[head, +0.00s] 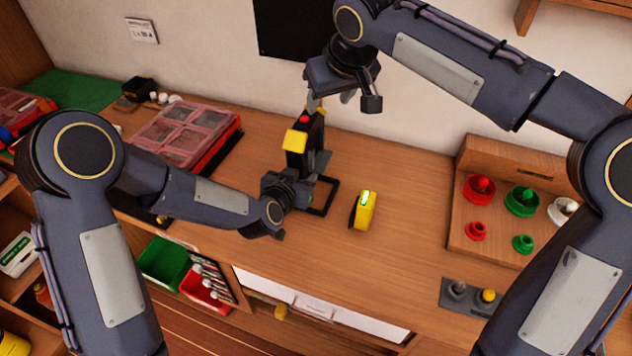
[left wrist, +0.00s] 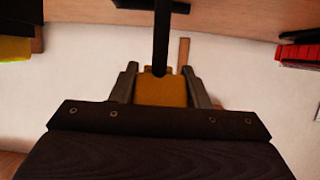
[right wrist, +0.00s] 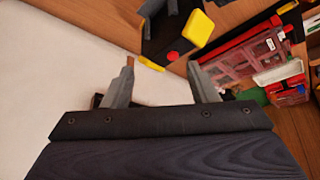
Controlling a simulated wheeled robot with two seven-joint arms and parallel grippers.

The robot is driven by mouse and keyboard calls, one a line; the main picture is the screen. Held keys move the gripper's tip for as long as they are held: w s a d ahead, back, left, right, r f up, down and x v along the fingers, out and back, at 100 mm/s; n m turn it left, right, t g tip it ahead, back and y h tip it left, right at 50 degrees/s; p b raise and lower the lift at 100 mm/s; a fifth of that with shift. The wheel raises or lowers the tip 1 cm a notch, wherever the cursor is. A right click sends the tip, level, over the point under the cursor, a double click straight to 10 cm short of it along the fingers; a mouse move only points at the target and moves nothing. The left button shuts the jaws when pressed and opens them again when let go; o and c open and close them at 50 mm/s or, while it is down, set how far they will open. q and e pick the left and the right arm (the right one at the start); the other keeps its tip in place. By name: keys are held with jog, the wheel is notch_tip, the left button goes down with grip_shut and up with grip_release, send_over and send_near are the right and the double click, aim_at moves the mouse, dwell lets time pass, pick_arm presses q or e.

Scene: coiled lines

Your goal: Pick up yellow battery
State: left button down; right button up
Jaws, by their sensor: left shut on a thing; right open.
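A yellow block with a lit green panel and dark side (head: 363,211) stands on the table, apart from both grippers; it looks like the yellow battery, but I cannot be sure. My left gripper (head: 308,172) is shut on a black and yellow device (head: 296,140) with a red top. In the left wrist view an orange-yellow part (left wrist: 160,91) sits between its fingers, with a dark bar beyond. My right gripper (head: 346,100) is open and empty above the device. In the right wrist view the device's yellow block (right wrist: 198,31) lies beyond the fingertips.
A black square frame (head: 329,208) lies beside my left gripper. A clear-lidded red case (head: 185,135) is at the left. A wooden board with red and green knobs (head: 462,215) and a grey switch plate (head: 466,296) are at the right. The table's front middle is clear.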

jog(key=o, duration=0.4)
jog(key=d+f+n+g+h, duration=0.1)
jog(key=d+f+n+g, duration=0.1)
jog(key=f, duration=0.5)
jog(key=shift+s+d+f+n, duration=0.2)
jog(key=shift+s+d+n, duration=0.2)
jog(key=shift+d+n, duration=0.6)
jog(key=n+g+h, duration=0.1)
jog(key=n+g, duration=0.2)
jog(key=n, duration=0.2)
send_over(372, 199)
jog(key=f, duration=0.8)
jog(key=shift+w+a, duration=0.15)
jog(key=shift+a, duration=0.05)
notch_tip(372, 199, down, 6)
jog(key=shift+d+r, duration=0.1)
jog(key=shift+r, duration=0.15)
jog(key=shift+s+d+f, duration=0.1)
jog(key=shift+f, duration=1.5)
jog(key=shift+s+f, duration=0.1)
jog(key=shift+f, duration=1.45)
